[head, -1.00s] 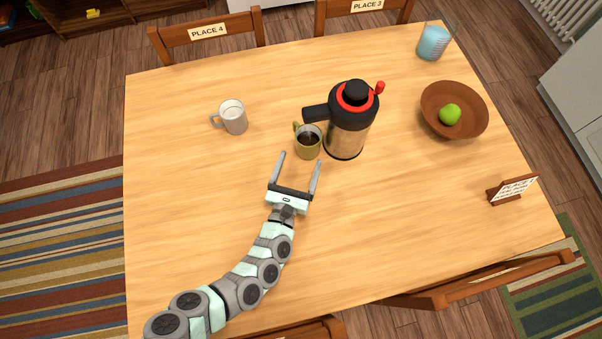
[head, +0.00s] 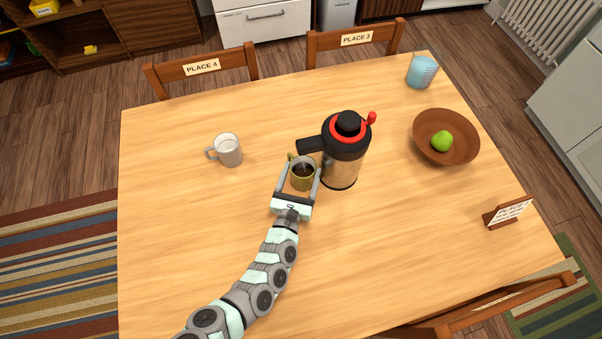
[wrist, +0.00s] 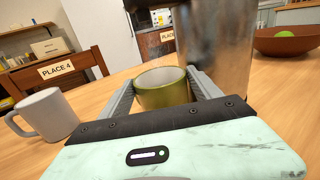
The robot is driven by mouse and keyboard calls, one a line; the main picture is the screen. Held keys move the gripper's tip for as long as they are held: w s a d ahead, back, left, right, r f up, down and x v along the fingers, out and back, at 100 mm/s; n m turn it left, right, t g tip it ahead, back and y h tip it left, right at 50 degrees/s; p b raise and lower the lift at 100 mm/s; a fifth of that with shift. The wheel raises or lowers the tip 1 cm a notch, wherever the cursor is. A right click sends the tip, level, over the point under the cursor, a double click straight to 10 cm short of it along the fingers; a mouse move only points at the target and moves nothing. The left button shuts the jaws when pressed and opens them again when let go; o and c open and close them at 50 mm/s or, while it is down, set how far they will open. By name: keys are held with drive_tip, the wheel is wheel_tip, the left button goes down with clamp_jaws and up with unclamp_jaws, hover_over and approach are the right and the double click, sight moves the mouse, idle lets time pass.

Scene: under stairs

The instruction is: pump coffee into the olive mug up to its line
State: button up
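The olive mug (head: 303,183) stands upright on the table, with dark coffee inside; its fill line cannot be made out. It also shows in the wrist view (wrist: 163,92). My gripper (head: 302,172) is around it, one finger on each side. The fingers look as far apart as before, so the gripper appears open; whether they touch the mug is hard to tell. The coffee pump pot (head: 340,168), steel with a black top and red ring, stands just right of the mug. Its black spout (head: 310,145) reaches left over the mug's far side.
A grey-white mug (head: 230,152) stands to the left. A brown bowl (head: 468,152) with a green apple (head: 441,141), a blue cup (head: 422,72) and a place sign (head: 507,213) are to the right. The front and left of the table are clear.

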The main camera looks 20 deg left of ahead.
clamp_jaws()
idle(1.4)
drive_tip(key=shift+r, duration=0.25)
drive_tip(key=shift+s+a+b, duration=0.45)
drive_tip(key=shift+s+a, duration=0.5)
drive_tip(key=shift+a, duration=0.2)
drive_tip(key=shift+s+a+b, duration=0.5)
drive_tip(key=shift+s+a, duration=0.45)
drive_tip(key=shift+a, duration=0.25)
drive_tip(key=shift+s+a+b, duration=0.45)
drive_tip(key=shift+s+a, duration=0.5)
drive_tip(key=shift+a, duration=0.2)
drive_tip(key=shift+r+p, duration=2)
drive_tip(key=shift+p, duration=0.05)
